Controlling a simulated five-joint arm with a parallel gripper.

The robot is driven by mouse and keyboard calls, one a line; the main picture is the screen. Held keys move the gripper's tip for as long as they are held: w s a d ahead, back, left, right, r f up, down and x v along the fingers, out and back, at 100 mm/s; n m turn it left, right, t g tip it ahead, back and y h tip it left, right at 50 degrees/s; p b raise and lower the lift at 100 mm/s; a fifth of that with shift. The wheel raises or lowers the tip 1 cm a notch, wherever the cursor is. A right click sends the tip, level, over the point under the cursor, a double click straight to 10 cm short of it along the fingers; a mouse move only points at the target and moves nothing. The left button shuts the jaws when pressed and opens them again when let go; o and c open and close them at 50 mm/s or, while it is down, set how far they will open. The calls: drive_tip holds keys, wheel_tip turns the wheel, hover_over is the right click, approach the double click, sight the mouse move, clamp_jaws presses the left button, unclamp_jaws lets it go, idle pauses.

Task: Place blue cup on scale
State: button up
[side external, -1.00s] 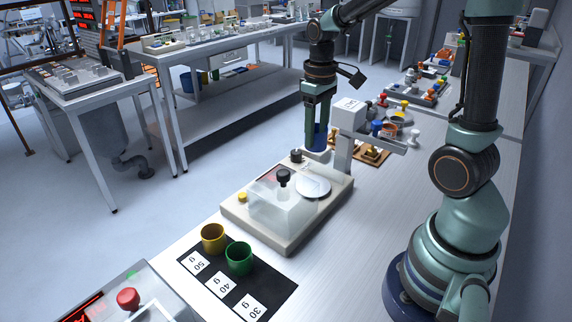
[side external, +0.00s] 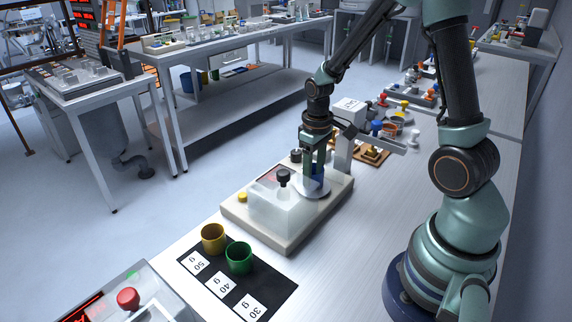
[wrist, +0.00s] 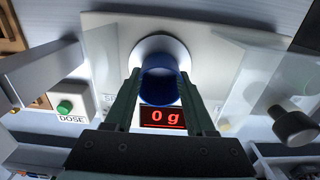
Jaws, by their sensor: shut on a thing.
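My gripper (side external: 316,174) is shut on the blue cup (side external: 315,184) and holds it upright over the round pan (side external: 316,194) of the scale (side external: 330,208). In the wrist view the blue cup (wrist: 160,88) is between the two fingers, with the white pan (wrist: 146,47) showing around it. I cannot tell whether the cup's base touches the pan. The scale's display (wrist: 163,117) reads 0 g. A clear cover (side external: 270,205) with a black knob (side external: 284,177) stands on the scale, left of the pan.
A yellow cup (side external: 213,237) and a green cup (side external: 239,258) stand on the black mat (side external: 272,290) with weight labels. The white hopper (side external: 347,112) stands close behind my gripper. A green DOSE button (wrist: 65,107) shows in the wrist view.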

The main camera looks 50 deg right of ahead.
drive_tip(key=shift+f, duration=0.15)
drive_tip(key=o, duration=1.3)
wheel_tip(320, 180, up, 12)
drive_tip(key=f, duration=0.1)
drive_tip(key=shift+s+a+r+t, duration=0.95)
drive_tip(key=shift+a+r, duration=0.4)
drive_tip(key=shift+a, duration=0.3)
drive_tip(key=shift+s+a+r+t, duration=0.9)
drive_tip(key=shift+a+r, duration=0.5)
drive_tip(key=shift+a, duration=0.3)
drive_tip(key=shift+s+a+r+t, duration=0.95)
drive_tip(key=shift+a+r, duration=0.4)
drive_tip(key=shift+a, duration=0.3)
